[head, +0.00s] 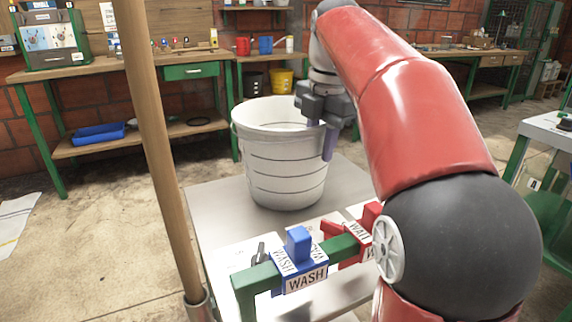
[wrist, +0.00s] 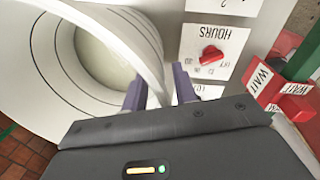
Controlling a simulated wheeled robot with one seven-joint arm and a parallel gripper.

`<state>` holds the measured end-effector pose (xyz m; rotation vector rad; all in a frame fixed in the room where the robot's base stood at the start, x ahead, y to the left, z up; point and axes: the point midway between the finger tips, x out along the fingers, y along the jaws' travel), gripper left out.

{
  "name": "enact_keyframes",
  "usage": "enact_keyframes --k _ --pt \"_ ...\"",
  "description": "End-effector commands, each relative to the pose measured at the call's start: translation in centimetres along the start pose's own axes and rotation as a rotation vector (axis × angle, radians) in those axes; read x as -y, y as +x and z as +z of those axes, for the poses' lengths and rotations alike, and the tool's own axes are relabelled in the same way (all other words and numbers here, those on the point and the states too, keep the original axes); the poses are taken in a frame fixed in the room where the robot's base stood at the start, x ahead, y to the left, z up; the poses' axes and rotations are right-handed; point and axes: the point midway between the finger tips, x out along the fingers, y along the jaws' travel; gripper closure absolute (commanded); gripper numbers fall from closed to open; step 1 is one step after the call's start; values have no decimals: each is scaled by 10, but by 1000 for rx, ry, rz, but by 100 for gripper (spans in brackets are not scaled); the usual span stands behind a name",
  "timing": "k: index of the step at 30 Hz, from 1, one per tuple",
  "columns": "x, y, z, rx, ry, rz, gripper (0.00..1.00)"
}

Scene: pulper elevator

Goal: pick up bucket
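A large white bucket (head: 284,165) with dark rings stands upright on a light grey table (head: 215,205) in the head view. In the wrist view the bucket (wrist: 40,50) fills the upper left, with its mouth and rim in sight. My gripper (head: 323,132) is at the bucket's right rim, pointing down. In the wrist view my gripper (wrist: 160,92) has one purple finger on each side of the rim, one inside and one outside. Whether both fingers press on the wall is not clear. The inside finger is partly hidden in the head view.
Blue and red WASH/WAIT blocks (head: 300,250) sit on a green bar at the table's front. A white panel with a red knob (wrist: 211,55) lies beside the bucket. A wooden pole (head: 150,130) stands at left. A workbench (head: 130,70) lines the back wall, with open floor before it.

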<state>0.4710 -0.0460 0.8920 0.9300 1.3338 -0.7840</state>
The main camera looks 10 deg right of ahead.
Motion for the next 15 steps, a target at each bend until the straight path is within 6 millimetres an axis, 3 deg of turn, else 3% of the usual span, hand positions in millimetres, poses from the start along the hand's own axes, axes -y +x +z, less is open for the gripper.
enact_keyframes --k 8,15 --pt "0 5 0 0 1 0 72" --pt "0 5 0 0 1 0 100"
